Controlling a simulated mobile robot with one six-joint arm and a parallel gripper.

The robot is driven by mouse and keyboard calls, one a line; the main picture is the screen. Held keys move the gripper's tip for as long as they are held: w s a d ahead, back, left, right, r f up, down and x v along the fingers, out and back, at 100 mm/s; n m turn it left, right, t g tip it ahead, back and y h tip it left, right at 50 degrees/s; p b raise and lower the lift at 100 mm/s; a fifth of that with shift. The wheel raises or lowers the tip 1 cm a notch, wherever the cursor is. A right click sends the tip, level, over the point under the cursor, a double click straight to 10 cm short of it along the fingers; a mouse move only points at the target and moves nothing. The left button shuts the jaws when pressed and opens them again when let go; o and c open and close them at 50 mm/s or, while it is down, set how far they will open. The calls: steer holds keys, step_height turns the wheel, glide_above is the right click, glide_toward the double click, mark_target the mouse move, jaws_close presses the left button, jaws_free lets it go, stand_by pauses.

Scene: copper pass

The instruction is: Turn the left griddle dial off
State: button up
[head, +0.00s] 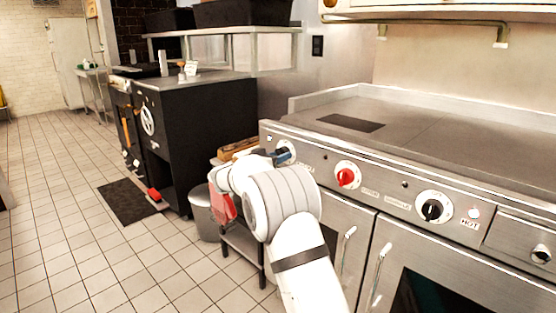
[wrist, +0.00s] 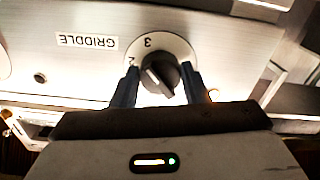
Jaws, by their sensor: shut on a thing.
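The left griddle dial is a black knob (wrist: 161,73) on a white round plate (wrist: 172,46), beside an upside-down GRIDDLE label (wrist: 87,41) in the wrist view. The numbers 2 and 3 show on the plate; other marks are hidden. A white line runs slantwise on the knob. My gripper (wrist: 158,85) has one dark finger on each side of the knob and is shut on it. In the head view, my gripper (head: 283,157) is at the left end of the griddle front and covers most of the dial.
A red dial (head: 346,176) and a black dial (head: 433,208) sit further right on the griddle front. Oven door handles (head: 378,271) stick out below. A small low table (head: 241,243) and a grey bin (head: 202,213) stand left of my arm. Tiled floor is open at left.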

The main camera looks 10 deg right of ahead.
steer(key=n+p, duration=0.3)
steer(key=n, duration=0.4)
steer(key=n+p, duration=0.3)
steer(key=n, duration=0.4)
steer(key=n+p, duration=0.3)
steer(key=n, duration=0.4)
steer(key=shift+s+r+n, duration=0.1)
steer(key=shift+r+n, duration=0.25)
steer(key=shift+n, duration=0.05)
steer(key=n+p, duration=0.4)
steer(key=n, duration=0.1)
steer(key=shift+f+n+p, duration=0.15)
steer(key=shift+n+p, duration=0.15)
steer(key=shift+p, duration=0.1)
steer(key=shift+f, duration=0.1)
steer(key=o, duration=1)
steer(key=shift+c, duration=0.2)
